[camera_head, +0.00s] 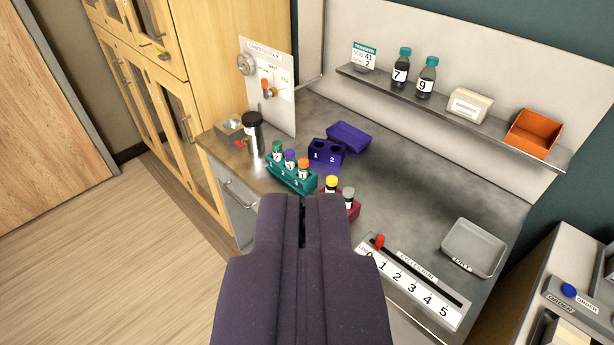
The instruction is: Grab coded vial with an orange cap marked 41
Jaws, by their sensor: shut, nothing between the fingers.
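A vial with an orange cap (303,165) stands upright in the rightmost hole of a teal rack (288,182) on the grey bench. Its label is too small to read surely. Beside it in the same rack stand a purple-capped vial (290,160) and a green-capped vial (277,151). My gripper (302,200) is shut and empty, in the lower middle of the view, nearer to me than the racks. It partly hides a crimson rack (353,209) holding a yellow-capped vial (331,184) and a grey-capped vial (348,196).
A purple two-hole block (326,153) and purple tray (349,137) sit behind the teal rack. A shelf (450,118) holds bottles, a card and an orange bin (534,133). A numbered slider (412,285) and grey tray (473,248) lie right.

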